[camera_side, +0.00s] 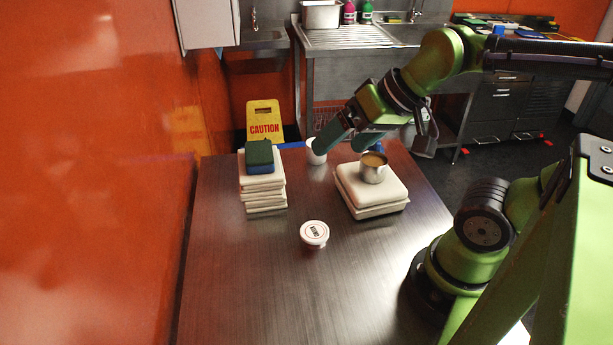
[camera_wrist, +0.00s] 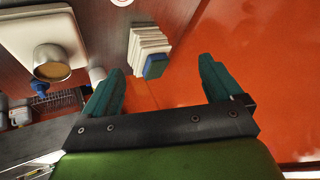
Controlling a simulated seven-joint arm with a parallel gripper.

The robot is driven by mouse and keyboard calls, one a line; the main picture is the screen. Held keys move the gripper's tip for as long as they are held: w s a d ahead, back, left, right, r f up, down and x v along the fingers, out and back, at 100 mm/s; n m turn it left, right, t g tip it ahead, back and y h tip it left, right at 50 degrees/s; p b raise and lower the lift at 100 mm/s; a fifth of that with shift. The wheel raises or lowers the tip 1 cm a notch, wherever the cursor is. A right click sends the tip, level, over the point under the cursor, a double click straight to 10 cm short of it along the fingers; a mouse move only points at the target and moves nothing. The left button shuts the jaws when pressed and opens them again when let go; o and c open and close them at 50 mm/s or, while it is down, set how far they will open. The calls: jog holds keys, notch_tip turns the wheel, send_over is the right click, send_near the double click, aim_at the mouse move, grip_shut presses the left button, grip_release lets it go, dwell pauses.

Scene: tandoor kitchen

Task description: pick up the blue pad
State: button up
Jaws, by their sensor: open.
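The blue pad (camera_side: 260,169) lies on top of a stack of white slabs (camera_side: 265,197) at the table's back left. A dark green layer (camera_side: 259,152) covers its top; I cannot tell whether it is a separate pad. In the wrist view the blue pad (camera_wrist: 156,66) shows its blue side at the end of the stack (camera_wrist: 149,42). My gripper (camera_side: 348,140) is open and empty, to the right of the pad and apart from it, above the table's back part. In the wrist view the pad appears between the two teal fingers (camera_wrist: 161,74), beyond them.
A metal cup of brown liquid (camera_side: 373,172) stands on a white box-like stack (camera_side: 372,205) at the right. A white cup (camera_side: 316,153) stands at the back, near my gripper. A lidded tub (camera_side: 314,234) stands in the middle. The front of the table (camera_side: 260,300) is clear.

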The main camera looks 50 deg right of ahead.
jog(key=c, duration=0.3)
jog(key=m+g+h, duration=0.2)
jog(key=m+g, duration=0.5)
jog(key=m, duration=1.2)
send_over(376, 147)
notch_tip(376, 147, down, 8)
jog(key=r, duration=0.1)
jog(key=d+m, duration=0.3)
jog(key=m, duration=0.2)
notch_tip(376, 147, down, 10)
jog(key=shift+w+f, duration=0.15)
jog(key=shift+f, duration=0.05)
jog(key=shift+a+f, duration=0.15)
jog(key=shift+f, duration=1.2)
jog(key=shift+a+f, duration=0.1)
jog(key=shift+f, duration=1.25)
